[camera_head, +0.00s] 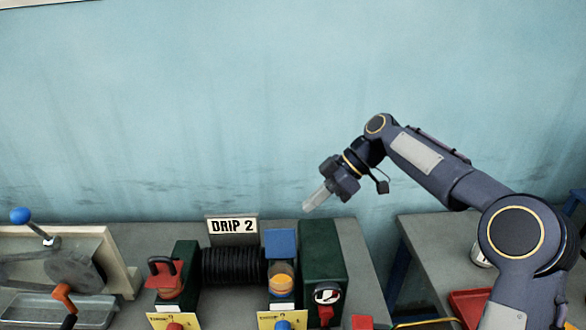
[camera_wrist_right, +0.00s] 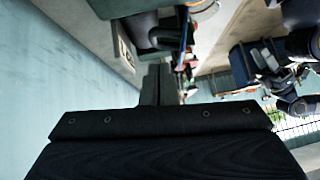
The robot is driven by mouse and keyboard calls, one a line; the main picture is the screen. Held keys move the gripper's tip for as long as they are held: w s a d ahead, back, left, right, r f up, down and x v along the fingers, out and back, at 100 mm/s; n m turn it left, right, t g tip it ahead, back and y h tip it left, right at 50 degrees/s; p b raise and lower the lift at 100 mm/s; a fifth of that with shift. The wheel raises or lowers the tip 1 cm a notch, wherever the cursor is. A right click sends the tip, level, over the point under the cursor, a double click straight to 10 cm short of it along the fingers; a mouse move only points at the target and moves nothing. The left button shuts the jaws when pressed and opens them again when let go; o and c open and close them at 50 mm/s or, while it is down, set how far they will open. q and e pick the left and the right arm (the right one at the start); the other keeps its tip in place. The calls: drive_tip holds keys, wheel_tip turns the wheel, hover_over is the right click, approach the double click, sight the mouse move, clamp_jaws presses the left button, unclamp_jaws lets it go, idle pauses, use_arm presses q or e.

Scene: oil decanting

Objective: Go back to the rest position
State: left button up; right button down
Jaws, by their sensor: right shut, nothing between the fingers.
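My right gripper (camera_head: 318,196) is shut and empty. It hangs above the back of the bench, over the green box (camera_head: 322,248), with its fingers pointing down and to the left. The right arm comes in from the lower right of the head view. In the right wrist view the closed fingers (camera_wrist_right: 157,85) show in the middle with nothing between them. My left gripper does not show in the head view.
The bench holds a "DRIP 2" sign (camera_head: 232,227), a black coil (camera_head: 234,266), a blue box (camera_head: 280,243) and a red-handled part (camera_head: 166,270). A vice-like machine (camera_head: 75,265) stands at left. A second table (camera_head: 430,240) with a red tray (camera_head: 468,304) is at right.

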drive_tip(key=s+d+m+t+h, duration=0.25)
drive_tip(key=s+d+m, duration=0.4)
drive_tip(key=s, duration=0.45)
drive_tip(key=s+d+m+t+h, duration=0.25)
drive_tip(key=s+d+m, duration=0.4)
drive_tip(key=s, duration=0.55)
drive_tip(key=s+f+m+t, duration=0.1)
drive_tip(key=s+f+m, duration=0.5)
drive_tip(key=s+f, duration=0.2)
drive_tip(key=shift+s+t, duration=0.4)
drive_tip(key=shift+s, duration=0.05)
